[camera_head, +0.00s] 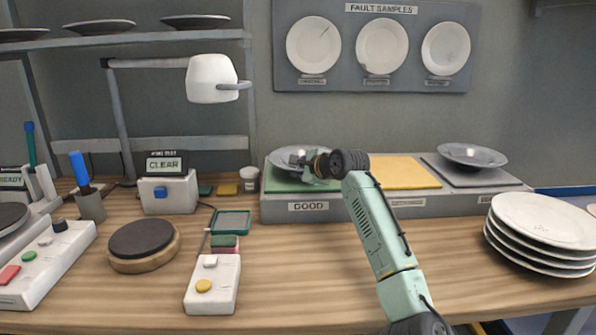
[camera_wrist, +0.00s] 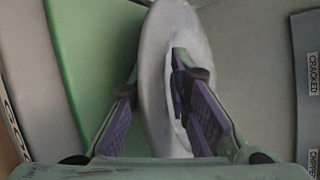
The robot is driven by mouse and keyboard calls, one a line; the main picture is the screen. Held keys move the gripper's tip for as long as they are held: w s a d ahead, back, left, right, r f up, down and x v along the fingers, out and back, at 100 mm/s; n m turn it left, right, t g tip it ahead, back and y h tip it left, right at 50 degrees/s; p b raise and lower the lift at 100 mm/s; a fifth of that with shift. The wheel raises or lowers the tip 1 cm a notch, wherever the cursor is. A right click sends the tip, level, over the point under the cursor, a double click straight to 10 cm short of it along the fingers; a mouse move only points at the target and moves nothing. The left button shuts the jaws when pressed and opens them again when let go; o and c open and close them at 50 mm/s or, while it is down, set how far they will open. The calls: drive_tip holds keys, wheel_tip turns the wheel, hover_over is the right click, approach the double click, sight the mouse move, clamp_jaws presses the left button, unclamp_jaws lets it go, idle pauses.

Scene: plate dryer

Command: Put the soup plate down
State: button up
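The pale grey soup plate (camera_head: 289,156) is at the green pad (camera_head: 283,182) marked GOOD, at the back middle of the bench. My gripper (camera_head: 318,166) is at the plate's near right side and covers part of it. In the wrist view, the soup plate (camera_wrist: 153,75) shows nearly edge-on between the two fingers of my gripper (camera_wrist: 160,85). One finger is on the hollow side and the other on the outer side, and they close on its rim. The green pad (camera_wrist: 90,50) lies to the left there. I cannot tell whether the plate touches the pad.
A yellow pad (camera_head: 400,172) beside the green one is empty. A dark bowl-like plate (camera_head: 472,154) sits on the grey pad at the right. A stack of white plates (camera_head: 540,235) stands front right. A lamp (camera_head: 212,79) hangs left.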

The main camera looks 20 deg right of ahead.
drive_tip(key=o, duration=0.3)
drive_tip(key=shift+r, duration=0.1)
drive_tip(key=shift+o, duration=0.2)
drive_tip(key=b+v, duration=0.3)
drive_tip(key=v, duration=0.9)
drive_tip(key=shift+b, duration=0.35)
drive_tip(key=shift+s, duration=0.1)
